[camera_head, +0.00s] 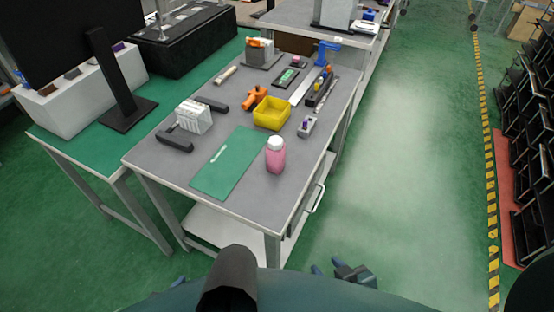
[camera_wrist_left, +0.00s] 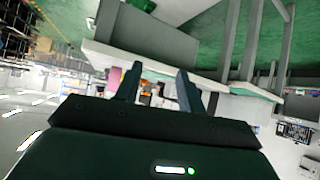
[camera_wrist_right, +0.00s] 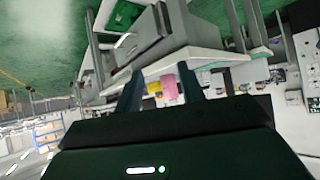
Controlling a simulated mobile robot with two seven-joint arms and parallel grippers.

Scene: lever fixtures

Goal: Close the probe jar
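A pink jar (camera_head: 275,158) with a white top (camera_head: 275,142) stands upright on the grey workbench (camera_head: 240,110), beside the green mat (camera_head: 229,162). The white top sits on the jar's mouth; whether it is fastened is too small to tell. The jar also shows in the right wrist view (camera_wrist_right: 169,89), seen beyond the fingers. My right gripper (camera_head: 328,266) is low in the head view, in front of the bench and apart from the jar; its fingers are spread and empty (camera_wrist_right: 160,84). My left gripper (camera_wrist_left: 157,82) is open and empty in its wrist view, also away from the jar.
A yellow bin (camera_head: 271,113), an orange tool (camera_head: 253,97), a white rack (camera_head: 194,117) and a small purple-topped item (camera_head: 307,126) stand on the bench. A monitor stand (camera_head: 120,90) is on the left table. The floor right of the bench is clear.

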